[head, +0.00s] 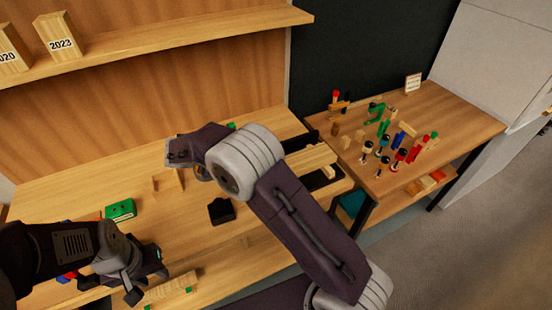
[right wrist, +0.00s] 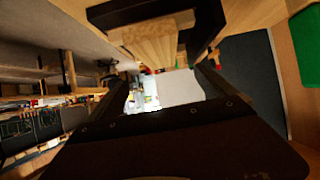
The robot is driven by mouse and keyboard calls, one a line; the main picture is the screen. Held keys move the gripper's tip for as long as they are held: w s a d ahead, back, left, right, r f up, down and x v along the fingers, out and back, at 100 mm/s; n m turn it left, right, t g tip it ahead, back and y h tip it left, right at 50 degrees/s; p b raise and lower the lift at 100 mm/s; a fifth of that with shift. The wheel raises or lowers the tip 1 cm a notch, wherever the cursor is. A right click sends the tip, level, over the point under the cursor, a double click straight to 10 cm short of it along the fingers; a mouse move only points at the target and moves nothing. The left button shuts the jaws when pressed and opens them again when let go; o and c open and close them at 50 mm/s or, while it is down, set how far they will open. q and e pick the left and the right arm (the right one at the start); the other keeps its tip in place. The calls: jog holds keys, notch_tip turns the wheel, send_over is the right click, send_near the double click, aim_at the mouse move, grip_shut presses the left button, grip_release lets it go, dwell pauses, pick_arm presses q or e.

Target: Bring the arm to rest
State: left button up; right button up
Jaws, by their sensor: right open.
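My right arm (head: 305,235) reaches up across the middle of the head view, bent at a grey joint, with its dark wrist end (head: 190,148) above the bench. Its fingers are hard to make out there. In the right wrist view my right gripper (right wrist: 160,88) has its two dark fingers apart, with nothing held between them. My left gripper (head: 148,284) is at the lower left of the head view, over the bench's front part, its fingers apart and seemingly empty.
The wooden bench (head: 60,195) carries a green box (head: 120,210), a black block (head: 221,210) and pale wood pieces (head: 312,160). A side table (head: 460,125) at right holds several coloured tools. A shelf (head: 200,35) with year-marked blocks runs above. Grey floor (head: 470,240) is clear at right.

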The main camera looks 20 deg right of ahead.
jog(key=shift+d, duration=0.1)
dwell(0.3)
jog(key=s+d+r+m+g+y+p, duration=0.25)
jog(key=s+d+r, duration=0.25)
jog(key=s+d, duration=0.4)
jog(key=s+f+n+y, duration=0.4)
jog(key=s, duration=0.2)
jog(key=s+a+f+n+t+y, duration=0.2)
jog(key=a+f+n+y, duration=0.4)
jog(key=n, duration=0.9)
jog(key=a+f+t, duration=0.1)
jog(key=a, duration=0.2)
jog(key=shift+s+a+f, duration=0.25)
jog(key=shift+s+a, duration=0.05)
jog(key=shift+s, duration=0.05)
